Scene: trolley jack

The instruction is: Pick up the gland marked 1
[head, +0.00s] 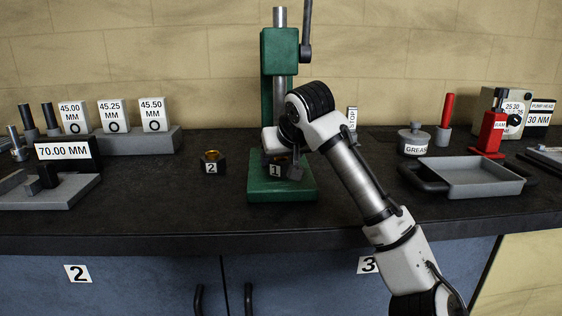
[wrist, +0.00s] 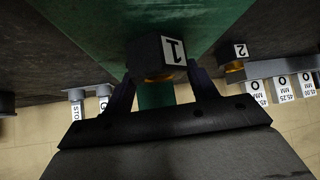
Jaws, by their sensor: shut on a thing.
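The gland marked 1 (head: 275,170) is a small dark block with a white number label, at the green press in the head view. In the wrist view it shows upside down (wrist: 174,51), with a brass-coloured part (wrist: 158,79) at its gripper side. My gripper (head: 284,160) is shut on it, with one finger on each side in the wrist view (wrist: 161,84). It is over the press's green base (head: 283,194); I cannot tell whether it touches the base. My arm hides part of it in the head view.
The gland marked 2 (head: 210,163), with a brass ring on top, stands left of the press. The press column (head: 280,52) rises close behind my gripper. A grey tray (head: 470,163) lies right. Bare bench lies in front of gland 2.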

